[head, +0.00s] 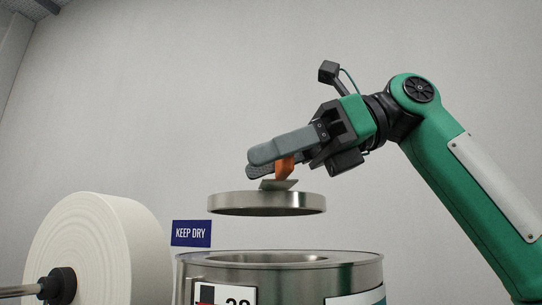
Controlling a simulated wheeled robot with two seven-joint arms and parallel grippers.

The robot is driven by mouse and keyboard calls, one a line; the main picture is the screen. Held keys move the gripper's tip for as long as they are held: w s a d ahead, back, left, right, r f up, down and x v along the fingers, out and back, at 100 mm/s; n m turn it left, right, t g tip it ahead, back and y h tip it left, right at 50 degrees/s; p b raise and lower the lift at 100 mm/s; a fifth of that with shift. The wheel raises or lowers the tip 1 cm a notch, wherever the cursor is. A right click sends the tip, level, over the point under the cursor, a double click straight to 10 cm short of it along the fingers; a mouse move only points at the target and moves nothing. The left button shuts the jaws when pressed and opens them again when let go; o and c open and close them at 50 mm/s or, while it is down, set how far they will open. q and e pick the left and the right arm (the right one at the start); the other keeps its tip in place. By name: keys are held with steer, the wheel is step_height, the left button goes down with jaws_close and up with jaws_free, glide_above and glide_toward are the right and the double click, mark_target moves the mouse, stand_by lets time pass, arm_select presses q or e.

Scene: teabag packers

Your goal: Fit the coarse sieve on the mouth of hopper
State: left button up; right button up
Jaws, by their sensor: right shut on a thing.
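The coarse sieve (267,205) is a round, shallow metal disc with a pale bracket and an orange grip (285,167) on top. My right gripper (262,163) is shut on the orange grip. It holds the sieve roughly level in the air. The hopper (359,273) is a metal drum below it with a round open mouth. The sieve hangs above the mouth, with a clear gap between them, and looks centred over it or nearly so. The sieve's mesh is hidden by its rim from this low angle. My left gripper is out of view.
A large white paper roll (105,250) on a dark spindle stands at the left, close to the hopper. A blue "KEEP DRY" sign (191,233) shows behind the hopper's left side. The hopper's front bears a numbered label, cut off below. The air above is free.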

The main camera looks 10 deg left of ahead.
mark_target(272, 206)
steer(key=shift+w+a+f+b, duration=0.1)
steer(key=shift+w+f+b, duration=0.25)
steer(key=shift+f, duration=0.25)
steer(key=shift+w+a+f+b, duration=0.1)
steer(key=shift+w+f+b, duration=0.1)
steer(key=shift+f+b, duration=0.3)
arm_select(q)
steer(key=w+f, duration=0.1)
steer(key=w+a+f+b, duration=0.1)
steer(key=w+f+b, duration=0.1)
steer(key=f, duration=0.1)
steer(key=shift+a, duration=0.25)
arm_select(e)
step_height(272, 206, down, 4)
steer(key=shift+s+d+r, duration=0.1)
steer(key=shift+s+r, duration=0.05)
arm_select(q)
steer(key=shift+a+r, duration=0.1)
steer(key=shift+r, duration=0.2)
arm_select(e)
steer(key=shift+s, duration=0.1)
arm_select(q)
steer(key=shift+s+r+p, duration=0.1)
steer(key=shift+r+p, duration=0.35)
steer(key=shift+p, duration=0.1)
